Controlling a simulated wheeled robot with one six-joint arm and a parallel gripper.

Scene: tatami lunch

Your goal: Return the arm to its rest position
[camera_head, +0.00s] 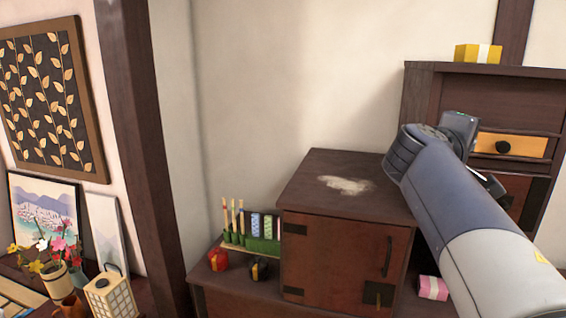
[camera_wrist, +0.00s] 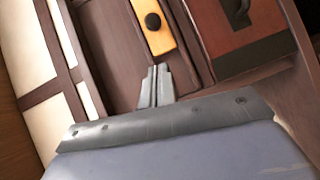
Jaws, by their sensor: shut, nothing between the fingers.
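My gripper (camera_wrist: 155,85) is shut and empty in the wrist view, its two grey fingertips together. It points toward the dark wood cabinet with the orange drawer (camera_wrist: 154,30) and a reddish door with a black handle (camera_wrist: 236,10). In the head view my grey and white arm reaches up from the lower right. Its far end is in front of the tall dark cabinet (camera_head: 420,85), whose orange drawer (camera_head: 520,146) shows beside the arm. The fingertips cannot be made out in the head view.
A low dark cabinet (camera_head: 300,180) with a pale patch on top stands left of my arm. A green holder (camera_head: 262,244) with sticks is beside it. A pink box (camera_head: 433,288) lies near my arm. A yellow box (camera_head: 478,53) sits on the tall cabinet.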

